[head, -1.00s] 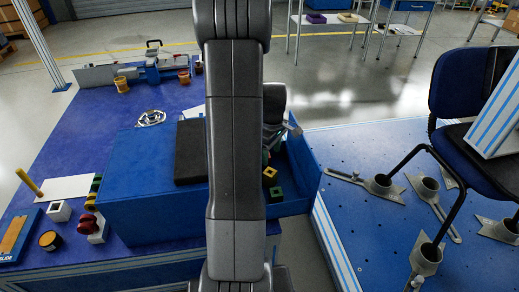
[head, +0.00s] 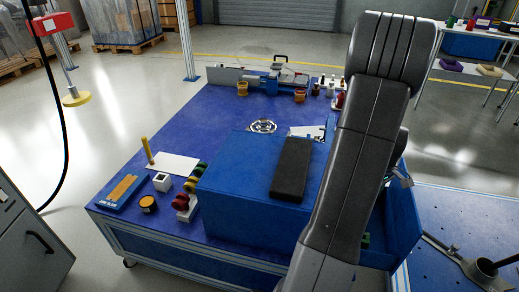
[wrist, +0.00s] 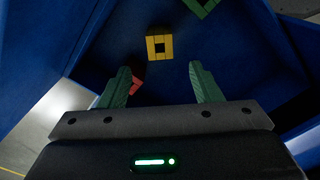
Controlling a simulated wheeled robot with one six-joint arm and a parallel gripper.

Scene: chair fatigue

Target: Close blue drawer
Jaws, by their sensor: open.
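The blue drawer (head: 408,228) stands pulled out from the right side of a blue cabinet (head: 245,180) on the blue table. My arm covers much of the drawer in the head view. The wrist view looks down into the drawer (wrist: 230,60), where a yellow square block (wrist: 159,44), a green block (wrist: 201,6) and a partly hidden red block (wrist: 136,84) lie. My gripper (wrist: 160,76) has its green fingers apart, with nothing held between them. It is over the drawer; whether it touches a wall cannot be told.
A black pad (head: 291,168) lies on top of the cabinet. Small parts and a white sheet (head: 174,163) lie on the table's left. A blue perforated platform (head: 450,222) with grey fixtures stands at the right. Open floor lies left of the table.

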